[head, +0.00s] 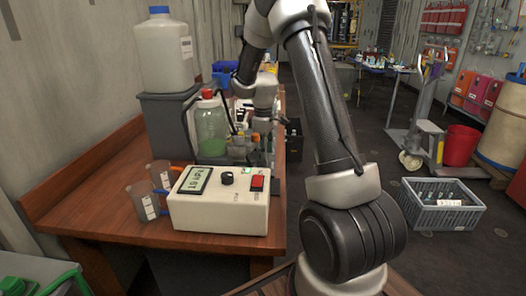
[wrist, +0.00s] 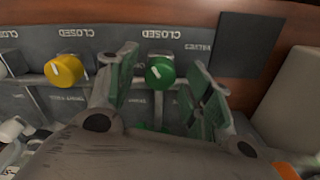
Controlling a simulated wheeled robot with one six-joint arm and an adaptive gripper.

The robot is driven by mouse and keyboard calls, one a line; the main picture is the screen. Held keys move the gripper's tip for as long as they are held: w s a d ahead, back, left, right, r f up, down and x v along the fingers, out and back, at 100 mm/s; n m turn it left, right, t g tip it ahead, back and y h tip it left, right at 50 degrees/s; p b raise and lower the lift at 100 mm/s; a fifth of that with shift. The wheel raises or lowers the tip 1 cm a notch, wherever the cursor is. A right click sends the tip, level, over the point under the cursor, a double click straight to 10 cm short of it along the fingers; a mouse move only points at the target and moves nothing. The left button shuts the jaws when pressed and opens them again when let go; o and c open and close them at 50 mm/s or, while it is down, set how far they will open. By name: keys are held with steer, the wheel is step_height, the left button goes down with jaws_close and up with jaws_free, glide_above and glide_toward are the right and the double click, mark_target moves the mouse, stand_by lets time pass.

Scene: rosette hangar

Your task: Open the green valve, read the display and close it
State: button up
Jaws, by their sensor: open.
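The green valve (wrist: 160,73) is a round knob with a pale mark, on a grey panel in the wrist view. An upside-down "CLOSED" label is above it in the picture. My gripper (wrist: 165,62) is open, one finger on each side of the green knob; I cannot tell whether either finger touches it. In the head view the knob and my fingertips are hidden among bottles. The display (head: 196,181) is a small grey screen with dark characters, too small to read surely, on a beige box (head: 225,215) at the front of the wooden bench.
A yellow knob (wrist: 63,70) sits left of the green one. A dark plate (wrist: 248,44) is to its right. On the bench (head: 95,185) stand a green-liquid bottle (head: 211,128), beakers (head: 143,203) and a large white jug (head: 165,52). A grey crate (head: 441,203) is on the floor.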

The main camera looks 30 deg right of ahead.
steer(key=c, duration=1.1)
steer(key=shift+o, duration=0.2)
steer(key=shift+n, duration=0.3)
steer(key=n, duration=1.1)
steer(key=shift+n, duration=0.3)
steer(key=o, duration=1.1)
steer(key=shift+c, duration=0.2)
